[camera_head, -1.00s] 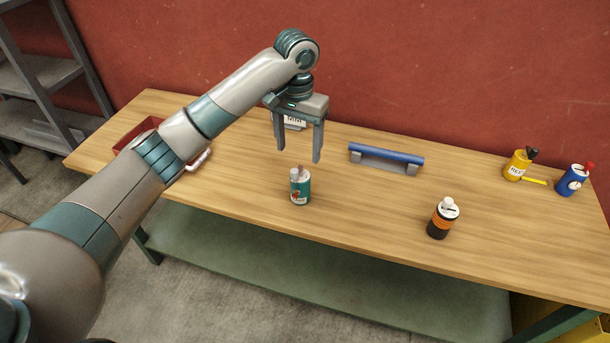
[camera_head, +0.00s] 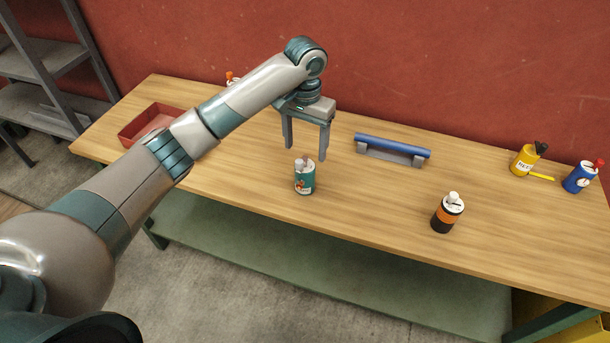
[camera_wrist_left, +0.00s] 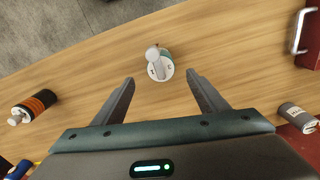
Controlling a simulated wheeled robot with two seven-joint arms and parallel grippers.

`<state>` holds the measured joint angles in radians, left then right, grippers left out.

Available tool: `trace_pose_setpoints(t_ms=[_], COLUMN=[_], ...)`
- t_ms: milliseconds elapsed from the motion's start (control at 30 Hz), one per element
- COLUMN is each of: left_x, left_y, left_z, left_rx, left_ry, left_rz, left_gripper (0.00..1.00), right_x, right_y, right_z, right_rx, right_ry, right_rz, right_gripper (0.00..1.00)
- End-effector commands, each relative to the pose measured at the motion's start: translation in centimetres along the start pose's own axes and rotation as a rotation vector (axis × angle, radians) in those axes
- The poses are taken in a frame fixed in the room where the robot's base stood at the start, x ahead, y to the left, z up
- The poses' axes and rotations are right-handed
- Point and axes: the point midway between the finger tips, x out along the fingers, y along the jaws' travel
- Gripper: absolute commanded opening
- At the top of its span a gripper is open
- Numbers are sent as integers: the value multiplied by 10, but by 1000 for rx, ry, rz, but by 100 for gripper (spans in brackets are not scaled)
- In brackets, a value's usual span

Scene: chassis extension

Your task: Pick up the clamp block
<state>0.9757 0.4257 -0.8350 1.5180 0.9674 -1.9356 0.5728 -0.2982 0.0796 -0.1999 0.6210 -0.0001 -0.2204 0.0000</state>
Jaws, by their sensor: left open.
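I cannot tell for sure which item is the clamp block; no plain block shows under that name. A blue bar on grey end pieces (camera_head: 392,150) lies toward the back of the table, right of my left gripper. My left gripper (camera_head: 305,153) is open and empty, pointing down above a teal can (camera_head: 305,181) with a grey piece sticking up from its top. In the left wrist view, the can (camera_wrist_left: 160,66) shows just beyond the gap between the open fingertips (camera_wrist_left: 161,80). My right gripper is not in view.
A red tray (camera_head: 128,135) stands at left, partly behind my arm. A black-orange bottle (camera_head: 446,215) stands right of centre. A yellow can (camera_head: 522,161), a yellow strip (camera_head: 541,178) and a blue can (camera_head: 578,179) are at far right. The front middle of the table (camera_head: 370,210) is clear.

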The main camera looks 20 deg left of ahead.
Motion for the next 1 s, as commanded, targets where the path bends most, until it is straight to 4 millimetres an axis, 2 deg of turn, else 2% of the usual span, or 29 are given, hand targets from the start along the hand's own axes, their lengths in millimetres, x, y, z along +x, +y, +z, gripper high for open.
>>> trace_pose_setpoints(t_ms=[200, 400, 533, 1000], left_x=[39, 66, 74, 80], left_y=[0, 0, 0, 0], left_z=[1, 0, 0, 1], left_rx=[-1, 0, 0, 0], left_ry=[-4, -2, 0, -3], left_rz=[0, 0, 0, -1], left_gripper=[67, 67, 67, 67], right_x=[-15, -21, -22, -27], right_y=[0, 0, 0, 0], right_z=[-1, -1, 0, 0], right_rx=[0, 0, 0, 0], right_ry=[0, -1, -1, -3], right_rz=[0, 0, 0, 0], right_gripper=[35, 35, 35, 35])
